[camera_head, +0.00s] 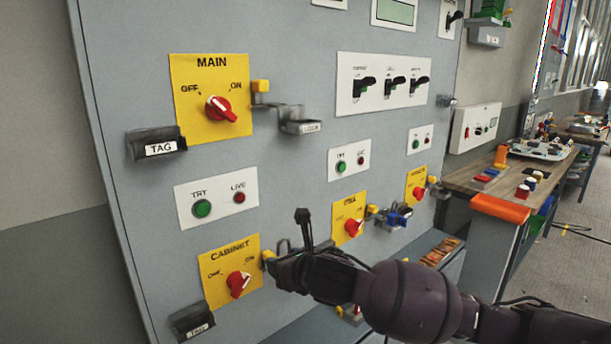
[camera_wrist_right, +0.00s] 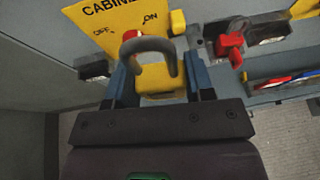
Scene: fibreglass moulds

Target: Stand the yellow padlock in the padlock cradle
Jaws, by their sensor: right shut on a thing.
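In the right wrist view the yellow padlock (camera_wrist_right: 163,82), with a grey U-shaped shackle (camera_wrist_right: 150,45), sits between the fingers of my right gripper (camera_wrist_right: 161,88). The shackle points away from the palm and overlaps the red CABINET knob in the picture; I cannot tell whether they touch. My left gripper is not in view.
The grey panel carries the yellow MAIN plate (camera_head: 205,125), an upper TAG holder (camera_head: 156,142), a lower TAG holder (camera_head: 193,321) and several switches. A small yellow block (camera_wrist_right: 178,22) projects beside the CABINET plate. A cluttered workbench (camera_head: 465,180) stands at the right.

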